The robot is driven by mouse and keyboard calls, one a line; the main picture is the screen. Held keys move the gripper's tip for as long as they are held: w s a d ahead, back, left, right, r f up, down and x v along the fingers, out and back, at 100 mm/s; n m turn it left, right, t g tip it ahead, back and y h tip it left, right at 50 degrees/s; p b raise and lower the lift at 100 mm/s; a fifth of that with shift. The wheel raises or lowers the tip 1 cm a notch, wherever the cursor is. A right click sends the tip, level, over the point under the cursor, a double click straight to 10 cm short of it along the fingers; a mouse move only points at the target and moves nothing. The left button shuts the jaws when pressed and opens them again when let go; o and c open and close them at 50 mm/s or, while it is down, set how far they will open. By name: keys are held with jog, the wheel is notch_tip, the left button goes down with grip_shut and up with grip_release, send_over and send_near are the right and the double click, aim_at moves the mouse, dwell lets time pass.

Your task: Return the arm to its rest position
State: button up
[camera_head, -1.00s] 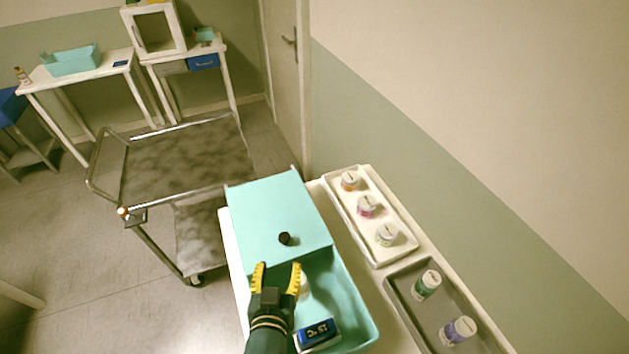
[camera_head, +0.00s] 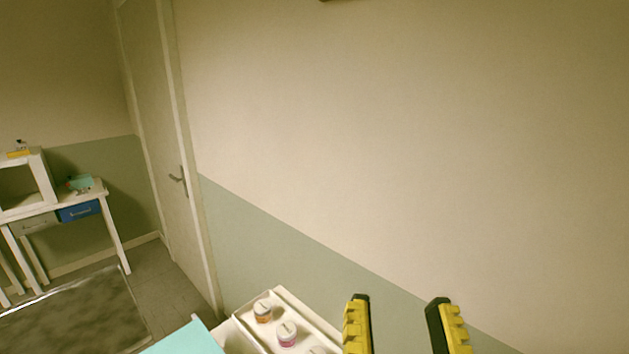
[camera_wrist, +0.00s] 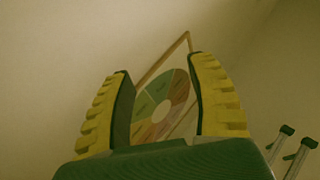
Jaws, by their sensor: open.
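My gripper (camera_head: 403,325) is at the lower right of the head view, raised in front of the wall. Its two yellow-and-black fingers stand apart with nothing between them. In the wrist view my gripper (camera_wrist: 160,105) is also open and empty, tilted up toward the wall. Behind the fingers there is a framed picture with a coloured wheel (camera_wrist: 160,105). The rest of the arm is out of view.

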notch_tip(320, 180, up, 26)
jog(key=s+n+p, duration=0.1)
jog(key=p, duration=2.5)
jog(key=shift+a+y, duration=0.4)
